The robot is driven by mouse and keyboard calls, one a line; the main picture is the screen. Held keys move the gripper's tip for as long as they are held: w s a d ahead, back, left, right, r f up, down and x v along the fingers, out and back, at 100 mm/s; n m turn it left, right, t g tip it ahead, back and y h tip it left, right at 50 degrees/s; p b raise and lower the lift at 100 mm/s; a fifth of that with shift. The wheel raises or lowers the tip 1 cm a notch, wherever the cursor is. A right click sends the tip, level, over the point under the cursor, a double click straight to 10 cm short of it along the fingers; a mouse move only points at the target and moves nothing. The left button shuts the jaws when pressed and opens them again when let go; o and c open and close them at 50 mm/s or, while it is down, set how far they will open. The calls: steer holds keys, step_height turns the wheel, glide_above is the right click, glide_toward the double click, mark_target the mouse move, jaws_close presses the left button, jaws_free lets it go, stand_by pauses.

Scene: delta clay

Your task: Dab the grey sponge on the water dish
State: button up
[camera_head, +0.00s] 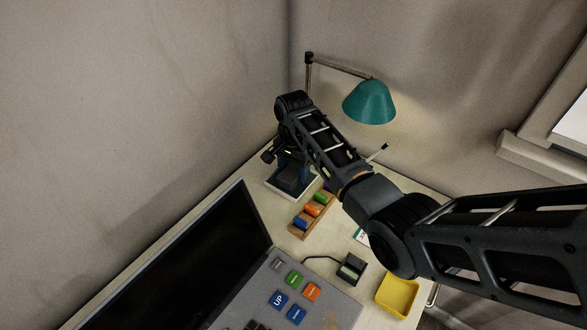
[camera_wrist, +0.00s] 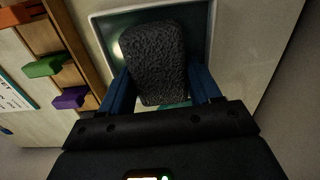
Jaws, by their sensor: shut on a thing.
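The grey sponge (camera_wrist: 152,55) is a dark, rough-textured block. My gripper (camera_wrist: 162,90) is shut on it, with a blue finger at each side. The water dish (camera_wrist: 213,30) has a pale rim and shows behind and around the sponge in the wrist view; its inside is mostly hidden. In the head view the dish (camera_head: 291,199) sits at the back corner of the desk, with my gripper (camera_head: 290,175) right over it. I cannot tell whether the sponge touches the water.
A wooden rack (camera_head: 302,222) with coloured blocks stands close to the right of the dish. A teal lamp (camera_head: 369,102) hangs behind. A dark screen (camera_head: 190,265), a button panel (camera_head: 262,290), a small dark device (camera_head: 351,268) and a yellow tray (camera_head: 398,296) are nearer.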

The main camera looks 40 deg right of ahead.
mark_target(294, 170)
steer(key=shift+s, duration=0.1)
stand_by(0.3)
step_height(294, 170, up, 3)
steer(key=p, duration=0.3)
steer(key=shift+f, duration=0.2)
steer(key=shift+r, duration=2.15)
